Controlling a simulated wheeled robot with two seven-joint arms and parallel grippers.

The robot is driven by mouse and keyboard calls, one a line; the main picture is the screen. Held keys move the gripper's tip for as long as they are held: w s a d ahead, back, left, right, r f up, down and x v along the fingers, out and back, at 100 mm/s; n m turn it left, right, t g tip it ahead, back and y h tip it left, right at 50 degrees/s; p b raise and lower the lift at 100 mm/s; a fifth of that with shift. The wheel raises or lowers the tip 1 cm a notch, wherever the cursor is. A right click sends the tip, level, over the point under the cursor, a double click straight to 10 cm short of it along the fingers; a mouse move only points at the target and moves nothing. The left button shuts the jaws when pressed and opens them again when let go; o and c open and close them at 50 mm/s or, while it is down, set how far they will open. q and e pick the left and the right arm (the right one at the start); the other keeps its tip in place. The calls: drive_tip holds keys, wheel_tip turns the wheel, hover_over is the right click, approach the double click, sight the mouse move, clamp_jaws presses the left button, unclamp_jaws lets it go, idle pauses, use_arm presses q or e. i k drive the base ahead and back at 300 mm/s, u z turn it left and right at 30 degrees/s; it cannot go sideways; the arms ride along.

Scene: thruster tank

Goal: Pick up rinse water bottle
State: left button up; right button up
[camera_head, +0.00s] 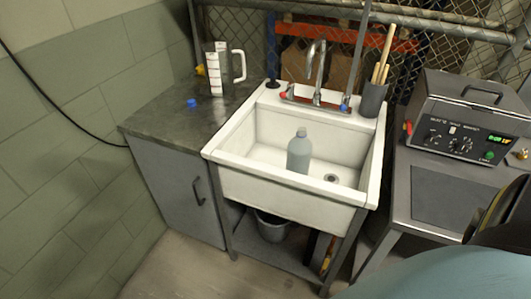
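A grey-blue bottle (299,153) stands upright in the basin of the white sink (290,181), near its front wall. It looks like the rinse water bottle; no label can be read. The drain lies to its right. The lower part of the bottle is partly hidden by the sink's front rim. Neither of my grippers shows in the head view, and nothing touches the bottle.
A faucet (318,62) rises behind the basin. A measuring jug (218,70) and a small blue cap (192,103) are on the left counter (160,128). A holder with sticks (373,98) stands at the sink's back right. A control machine (465,125) is on the right bench.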

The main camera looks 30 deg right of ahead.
sight(300, 148)
drive_tip(key=z, duration=0.25)
drive_tip(key=i, duration=0.55)
drive_tip(key=z, duration=0.55)
